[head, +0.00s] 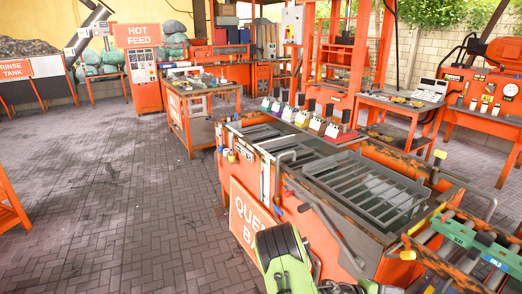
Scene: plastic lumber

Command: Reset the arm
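A green and black part of my arm (284,262) shows at the bottom edge of the head view, in front of the orange quench bath. It stands close to the bath's near side and covers part of its sign. I cannot tell whether it touches the bath. The fingers of my gripper do not show in this view, and nothing held can be seen.
The orange quench bath (263,176) with grey metal racks stands right of centre. A work table (203,97) and the hot feed cabinet (143,82) stand behind. The paved floor (115,200) at left is clear.

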